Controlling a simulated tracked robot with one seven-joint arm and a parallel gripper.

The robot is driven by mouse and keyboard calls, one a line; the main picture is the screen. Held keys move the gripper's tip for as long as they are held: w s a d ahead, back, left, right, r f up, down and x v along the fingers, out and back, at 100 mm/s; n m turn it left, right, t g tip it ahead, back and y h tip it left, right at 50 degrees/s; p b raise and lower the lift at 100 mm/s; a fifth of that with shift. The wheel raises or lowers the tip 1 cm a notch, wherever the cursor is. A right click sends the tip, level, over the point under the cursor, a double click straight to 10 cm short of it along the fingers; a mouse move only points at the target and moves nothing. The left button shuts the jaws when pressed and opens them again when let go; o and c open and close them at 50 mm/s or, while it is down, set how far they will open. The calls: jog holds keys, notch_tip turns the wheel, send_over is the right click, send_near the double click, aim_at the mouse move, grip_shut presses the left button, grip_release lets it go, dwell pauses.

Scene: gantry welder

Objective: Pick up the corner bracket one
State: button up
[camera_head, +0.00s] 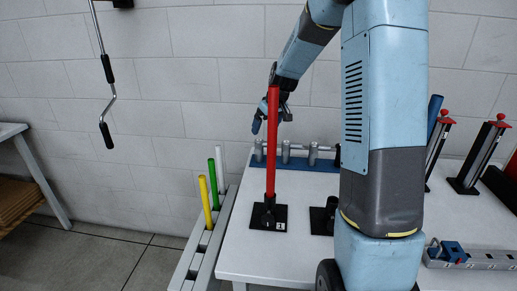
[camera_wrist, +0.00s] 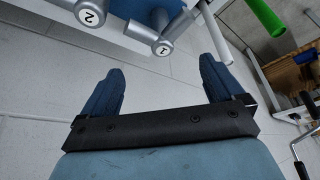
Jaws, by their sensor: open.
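My gripper (camera_head: 271,117) is open and empty, above the back edge of the white table. In the wrist view its two blue fingers (camera_wrist: 158,82) are spread wide with nothing between them. A grey cylindrical piece marked 1 (camera_wrist: 163,48) lies just beyond the fingers, and one marked 2 (camera_wrist: 90,17) is to its left. Grey cylinders (camera_head: 285,152) also stand along a blue rack at the table's back. A black stand marked 1 (camera_head: 279,222) carries a tall red post. I cannot tell which numbered piece is the corner bracket.
The red post (camera_head: 271,150) rises in front of my gripper in the head view. Green (camera_head: 213,183) and yellow (camera_head: 205,202) rods stand on the left frame. Red-topped stands (camera_head: 480,158) are at the right. The white table (camera_head: 240,254) is clear near its left front. A crank (camera_head: 106,100) hangs upper left.

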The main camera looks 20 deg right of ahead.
aim_at(261, 140)
jog(key=x, duration=1)
jog(key=shift+w+a+f, duration=0.1)
jog(key=shift+w+a, duration=0.05)
jog(key=c, duration=1.7)
jog(key=shift+c, duration=0.2)
